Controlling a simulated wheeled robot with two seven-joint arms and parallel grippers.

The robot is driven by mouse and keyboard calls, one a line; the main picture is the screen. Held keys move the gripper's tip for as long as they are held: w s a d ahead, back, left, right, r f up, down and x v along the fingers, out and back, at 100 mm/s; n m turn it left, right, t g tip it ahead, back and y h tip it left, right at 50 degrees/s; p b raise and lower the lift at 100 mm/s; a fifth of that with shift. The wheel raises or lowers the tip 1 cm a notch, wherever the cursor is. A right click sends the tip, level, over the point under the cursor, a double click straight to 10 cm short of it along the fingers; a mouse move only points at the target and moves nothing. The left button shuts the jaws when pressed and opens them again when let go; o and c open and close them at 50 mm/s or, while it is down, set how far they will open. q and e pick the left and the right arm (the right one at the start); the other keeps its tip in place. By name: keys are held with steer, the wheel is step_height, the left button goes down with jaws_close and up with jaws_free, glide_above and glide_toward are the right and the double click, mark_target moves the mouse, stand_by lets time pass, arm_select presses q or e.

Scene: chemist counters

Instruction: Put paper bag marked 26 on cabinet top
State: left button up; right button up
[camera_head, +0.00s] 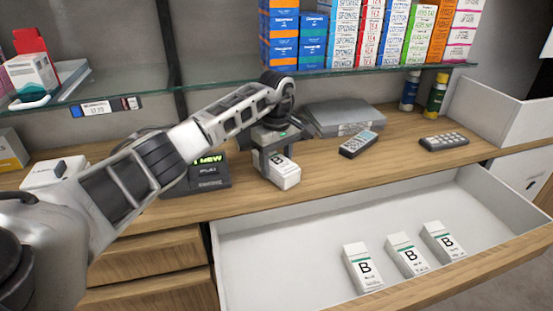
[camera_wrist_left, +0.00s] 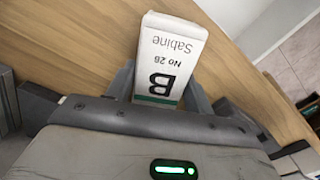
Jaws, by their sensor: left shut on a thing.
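My left gripper (camera_head: 272,164) is shut on a small white paper bag (camera_head: 286,175) at the wooden cabinet top (camera_head: 330,178). In the left wrist view the bag (camera_wrist_left: 172,60) sits between the fingers. It shows a large "B", "Sabine", a green stripe and a number that reads like 26 or 28. The bag is tilted over on its side, at or just above the wood; I cannot tell if it touches. My right gripper is not in view.
An open white drawer (camera_head: 300,250) below holds three similar bags marked B (camera_head: 362,267). On the top stand a small display (camera_head: 210,172), a grey flat device (camera_head: 342,118), a calculator (camera_head: 358,144) and a dark keypad (camera_head: 444,141). A glass shelf (camera_head: 350,78) with boxes hangs above.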

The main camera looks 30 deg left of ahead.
mark_target(277, 161)
arm_select(q)
steer(key=o, duration=0.6)
steer(key=shift+f, duration=0.15)
steer(key=o, duration=0.4)
steer(key=shift+o, duration=0.2)
step_height(277, 161, up, 12)
steer(key=b, duration=0.1)
steer(key=shift+r, duration=0.25)
